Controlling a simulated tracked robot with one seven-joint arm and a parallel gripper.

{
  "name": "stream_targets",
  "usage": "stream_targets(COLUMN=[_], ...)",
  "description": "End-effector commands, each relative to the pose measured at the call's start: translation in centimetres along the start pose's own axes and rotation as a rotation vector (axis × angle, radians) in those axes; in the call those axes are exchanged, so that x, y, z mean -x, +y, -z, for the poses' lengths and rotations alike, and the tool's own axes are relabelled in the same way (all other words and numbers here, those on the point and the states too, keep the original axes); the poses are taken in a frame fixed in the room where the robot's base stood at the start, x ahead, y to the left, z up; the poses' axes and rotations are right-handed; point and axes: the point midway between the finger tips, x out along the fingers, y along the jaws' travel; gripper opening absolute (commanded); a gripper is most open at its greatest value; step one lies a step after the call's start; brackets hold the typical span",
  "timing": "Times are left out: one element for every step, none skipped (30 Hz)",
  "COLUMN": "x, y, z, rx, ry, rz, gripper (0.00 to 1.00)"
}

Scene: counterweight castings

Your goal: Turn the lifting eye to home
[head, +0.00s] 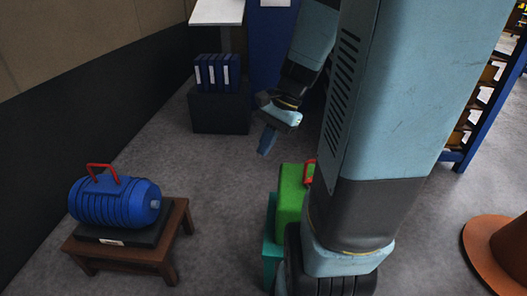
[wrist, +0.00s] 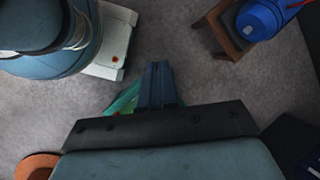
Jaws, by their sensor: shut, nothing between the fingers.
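A blue ribbed casting (head: 120,203) lies on a dark base plate on a small wooden table at the lower left. Its red lifting eye (head: 103,168) stands up as a loop on top. A green casting (head: 290,197) sits on a teal stand, partly hidden by my arm. A bit of its red eye (head: 309,172) shows beside my arm. My gripper (head: 265,147) is shut and empty, pointing down above the floor behind the green casting. In the wrist view my closed fingers (wrist: 158,75) are over carpet, and the blue casting (wrist: 260,20) is at the top right.
The wooden table (head: 150,257) stands on grey carpet by the dark wall. A black box (head: 220,113) with blue binders (head: 217,72) is at the back. A brown round object (head: 490,245) is at the right. Open carpet lies between table and green casting.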

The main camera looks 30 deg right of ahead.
Motion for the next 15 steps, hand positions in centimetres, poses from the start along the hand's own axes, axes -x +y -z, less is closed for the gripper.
stream_targets(x=[-0.6, -0.9, -1.2, -1.5, -1.8, -2.2, -2.4, -2.7, -3.0, -3.3, -3.5, -3.9, -4.1, -4.3, -4.7], y=[0.2, 0.2, 0.3, 0.4, 0.4, 0.6, 0.6, 0.7, 0.9, 1.0, 1.1, 1.3, 1.4, 1.6, 1.8], z=[1.0, 1.5, 2.1, 2.6, 3.1, 3.8, 4.3, 4.8, 5.5, 6.0, 6.6, 7.3, 7.8, 8.4, 9.1], rx=[-0.08, -0.128, -0.189, -0.237, -0.283, -0.347, -0.392, -0.44, -0.502, -0.549, -0.595, -0.657, -0.702, -0.749, -0.808], ry=[-0.044, -0.069, -0.104, -0.131, -0.156, -0.19, -0.217, -0.244, -0.279, -0.306, -0.333, -0.37, -0.397, -0.424, -0.462], rz=[0.012, 0.022, 0.034, 0.043, 0.053, 0.067, 0.077, 0.087, 0.101, 0.112, 0.124, 0.138, 0.15, 0.162, 0.177], gripper=[0.0, 0.0, 0.0, 0.0, 0.0, 0.0, 0.0, 0.0, 0.0, 0.0, 0.0, 0.0, 0.0, 0.0, 0.0])
